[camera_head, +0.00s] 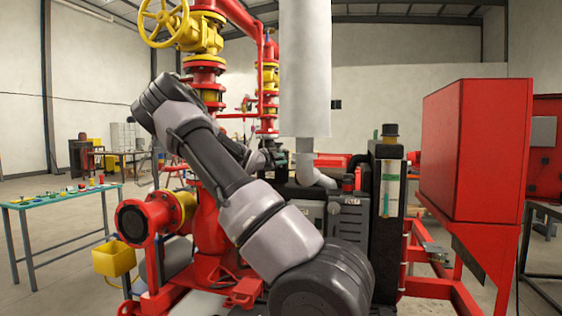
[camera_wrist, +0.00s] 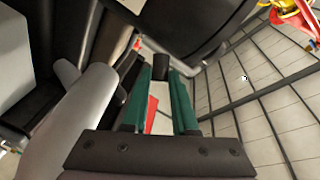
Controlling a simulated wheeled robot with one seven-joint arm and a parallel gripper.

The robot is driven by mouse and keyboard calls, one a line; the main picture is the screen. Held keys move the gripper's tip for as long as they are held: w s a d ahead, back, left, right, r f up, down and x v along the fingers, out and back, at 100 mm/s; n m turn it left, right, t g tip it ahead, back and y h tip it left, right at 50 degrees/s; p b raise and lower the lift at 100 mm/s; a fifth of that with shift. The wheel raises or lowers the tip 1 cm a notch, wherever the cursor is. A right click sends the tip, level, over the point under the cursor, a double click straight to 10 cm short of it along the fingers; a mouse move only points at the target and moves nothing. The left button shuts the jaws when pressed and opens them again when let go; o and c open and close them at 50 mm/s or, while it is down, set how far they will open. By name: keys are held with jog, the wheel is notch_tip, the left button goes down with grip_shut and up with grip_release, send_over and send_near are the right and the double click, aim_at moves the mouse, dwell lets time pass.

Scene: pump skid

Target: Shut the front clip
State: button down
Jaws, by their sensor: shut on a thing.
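In the wrist view my gripper (camera_wrist: 161,84) shows two green fingers on a dark bar. Its fingertips close on a short dark piece (camera_wrist: 161,65); I cannot tell for sure whether this is the front clip. A large dark rounded housing (camera_wrist: 190,28) lies just beyond the fingertips. The dark engine block (camera_head: 345,218) stands behind and to the right of my arm.
A white vertical cylinder (camera_head: 305,70) rises above the engine. A red cabinet (camera_head: 475,150) stands at the right. Red pipework with a yellow handwheel (camera_head: 163,20) stands at the left. A small table (camera_head: 60,198) with parts and open floor lie farther left.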

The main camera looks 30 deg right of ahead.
jog(key=c, duration=1)
grip_release()
jog(key=v, duration=1)
jog(key=shift+s+a, duration=0.1)
jog(key=shift+a, duration=0.3)
jog(key=shift+f, duration=0.1)
